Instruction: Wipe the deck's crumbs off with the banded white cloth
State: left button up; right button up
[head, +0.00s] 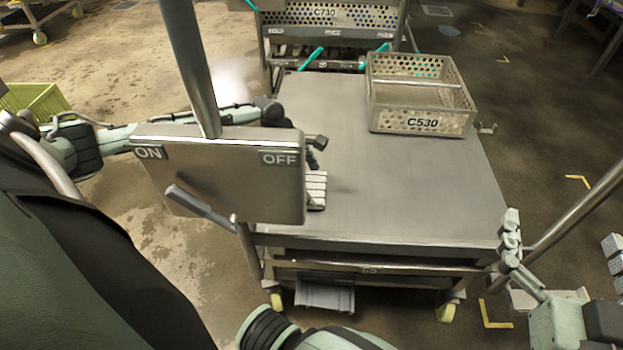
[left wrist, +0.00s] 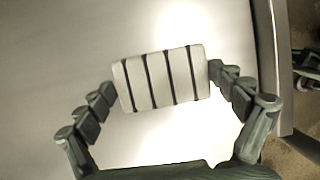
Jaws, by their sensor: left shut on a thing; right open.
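The white cloth with dark bands (left wrist: 160,78) is between the fingers of my left gripper (left wrist: 163,80), which is shut on it over the steel deck (left wrist: 50,50). In the head view the cloth (head: 316,188) shows at the left side of the deck (head: 400,195), partly hidden by the ON/OFF panel. The panel also hides much of my left gripper (head: 316,155). I cannot tell whether the cloth touches the deck. I cannot make out any crumbs on the visible deck. My right gripper (head: 511,240) is open and empty, off the deck's front right corner.
The ON/OFF panel (head: 225,180) on a steel post stands in front of the deck's left side. A perforated crate marked C530 (head: 422,124) sits at the deck's back right. Another perforated crate (head: 330,14) is behind. The deck's middle and front right are clear.

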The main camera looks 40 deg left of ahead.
pick_arm(q)
jog(key=shift+w+a, duration=0.8)
jog(key=shift+w, duration=0.55)
jog(key=shift+w+a, duration=0.85)
jog(key=shift+w, duration=0.45)
jog(key=shift+w+a, duration=0.8)
jog(key=shift+w, duration=0.55)
jog(key=shift+s+d+f, duration=0.1)
jog(key=shift+s+d, duration=0.15)
jog(key=shift+s, duration=0.15)
jog(key=shift+s+d, duration=1.15)
jog(key=shift+s, duration=0.7)
jog(key=shift+s+d, duration=1.1)
jog(key=shift+s, duration=0.7)
jog(key=shift+s+d, duration=1.15)
jog(key=shift+s, duration=0.7)
jog(key=shift+w+a, duration=1.2)
jog(key=shift+w, duration=0.8)
jog(key=shift+w+a, duration=1.25)
jog(key=shift+w, duration=0.7)
jog(key=shift+w+a, duration=1.2)
jog(key=shift+w, duration=0.8)
jog(key=shift+r, duration=3.15)
jog(key=shift+r, duration=0.1)
jog(key=shift+r, duration=1.4)
